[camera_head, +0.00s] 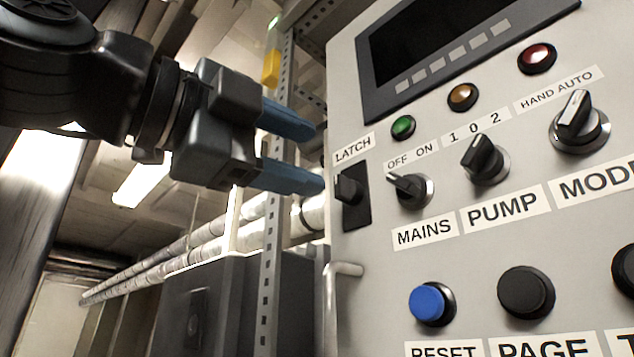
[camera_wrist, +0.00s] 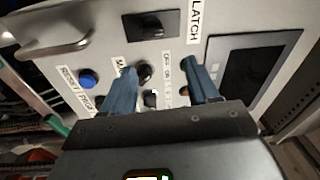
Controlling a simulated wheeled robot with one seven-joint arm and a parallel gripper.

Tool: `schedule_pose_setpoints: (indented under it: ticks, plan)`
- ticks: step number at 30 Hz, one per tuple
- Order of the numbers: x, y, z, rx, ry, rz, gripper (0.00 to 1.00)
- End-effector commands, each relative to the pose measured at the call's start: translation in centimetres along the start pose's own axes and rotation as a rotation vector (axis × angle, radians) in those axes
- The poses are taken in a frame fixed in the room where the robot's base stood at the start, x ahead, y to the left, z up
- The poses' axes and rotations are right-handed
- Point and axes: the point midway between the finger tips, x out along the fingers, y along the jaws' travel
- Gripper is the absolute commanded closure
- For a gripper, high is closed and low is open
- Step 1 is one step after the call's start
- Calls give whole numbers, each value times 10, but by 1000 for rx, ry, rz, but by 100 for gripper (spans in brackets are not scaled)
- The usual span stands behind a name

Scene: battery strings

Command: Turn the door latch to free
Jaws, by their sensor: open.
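The door latch (camera_head: 350,192) is a small black handle on a dark upright plate, under a LATCH label (camera_head: 353,148) at the panel's left edge. My gripper (camera_head: 316,158) is open and empty, just left of the latch in the head view; the lower fingertip comes close to the handle. In the wrist view the latch plate (camera_wrist: 152,25) lies above the two spread fingertips (camera_wrist: 158,68), not between them. Contact does not show. The handle's exact angle is hard to tell.
The MAINS knob (camera_head: 410,190), PUMP knob (camera_head: 485,160) and mode knob (camera_head: 578,122) stick out right of the latch. A blue RESET button (camera_head: 431,303) and a black button (camera_head: 526,292) sit below. A metal door handle (camera_head: 340,272) projects at lower left. A slotted post (camera_head: 271,250) stands behind.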

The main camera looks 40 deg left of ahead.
Motion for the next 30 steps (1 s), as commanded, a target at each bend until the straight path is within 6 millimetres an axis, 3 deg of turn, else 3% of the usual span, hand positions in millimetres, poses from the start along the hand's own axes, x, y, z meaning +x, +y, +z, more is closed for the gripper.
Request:
schedule_pose_setpoints:
  ticks: [8, 21, 30]
  plan:
    - [9, -1, 6, 114, -65, 99, 40]
    - [69, 3, 10, 111, -62, 95, 40]
    - [78, 6, 11, 110, -64, 93, 40]
